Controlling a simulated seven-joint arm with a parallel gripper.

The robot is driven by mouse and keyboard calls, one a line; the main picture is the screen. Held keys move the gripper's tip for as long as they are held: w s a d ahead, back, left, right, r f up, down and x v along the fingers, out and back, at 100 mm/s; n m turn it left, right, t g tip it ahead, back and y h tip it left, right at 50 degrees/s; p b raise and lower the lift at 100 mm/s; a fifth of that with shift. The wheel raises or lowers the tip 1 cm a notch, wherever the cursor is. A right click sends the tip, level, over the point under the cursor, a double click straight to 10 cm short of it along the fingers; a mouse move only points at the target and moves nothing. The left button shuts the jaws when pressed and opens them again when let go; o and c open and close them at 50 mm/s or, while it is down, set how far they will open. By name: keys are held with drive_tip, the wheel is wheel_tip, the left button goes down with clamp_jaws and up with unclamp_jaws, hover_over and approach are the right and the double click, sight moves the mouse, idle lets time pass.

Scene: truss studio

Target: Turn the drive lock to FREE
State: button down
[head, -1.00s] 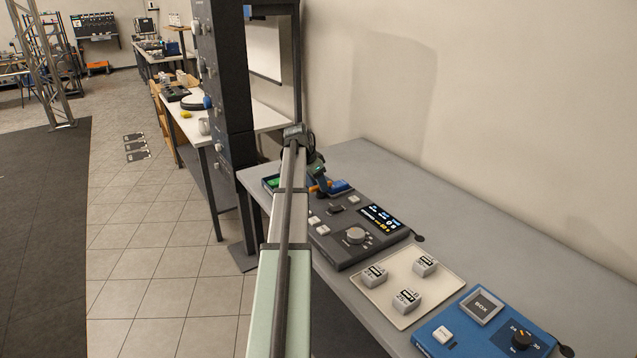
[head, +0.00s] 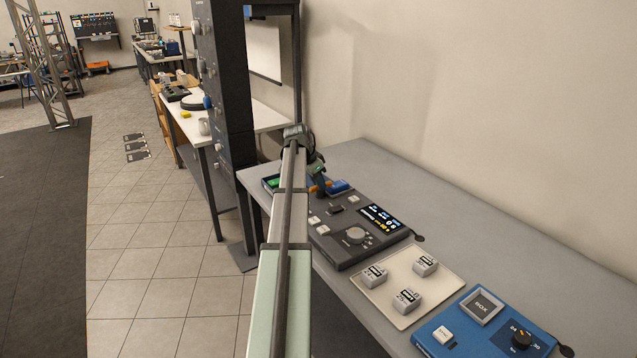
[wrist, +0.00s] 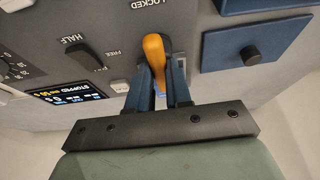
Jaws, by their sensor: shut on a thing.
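The drive lock's orange lever (wrist: 154,48) shows in the wrist view between my two blue fingers. The word LOCKED is printed above it at the picture's top, and FREE is to its left. I cannot tell exactly which mark the lever points to. My gripper (wrist: 163,82) is shut on the lever; its base is partly hidden by the fingers. In the head view my gripper (head: 321,180) is at the far end of the dark control panel (head: 346,262), with a bit of orange beside it.
The panel's lit display (wrist: 70,97) reads STOPPED. A black HALF switch (wrist: 84,57) is left of the lever, and a blue plate with a black knob (wrist: 250,55) is right. A cream tray (head: 396,312) with grey blocks and a blue box panel (head: 445,322) stand nearer on the bench.

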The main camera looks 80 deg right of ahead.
drive_tip(key=n, duration=0.1)
drive_tip(key=n+t, duration=0.1)
drive_tip(key=n, duration=0.2)
drive_tip(key=shift+s+a+h, duration=0.15)
drive_tip(key=shift+s+h, duration=0.1)
drive_tip(key=shift+h, duration=0.15)
drive_tip(key=n+t, duration=0.2)
drive_tip(key=n, duration=0.2)
drive_tip(key=shift+s+n, duration=0.15)
drive_tip(key=shift+n, duration=0.25)
drive_tip(key=n+t, duration=0.2)
drive_tip(key=n, duration=0.2)
drive_tip(key=shift+s, duration=0.15)
drive_tip(key=n, duration=0.2)
drive_tip(key=n+t, duration=0.1)
drive_tip(key=n, duration=0.1)
drive_tip(key=shift+s+d+n+y, duration=0.2)
drive_tip(key=shift+n+y, duration=0.1)
drive_tip(key=shift+y, duration=0.1)
drive_tip(key=shift+n+t, duration=0.3)
drive_tip(key=c, duration=1)
unclamp_jaws()
drive_tip(key=shift+c, duration=0.2)
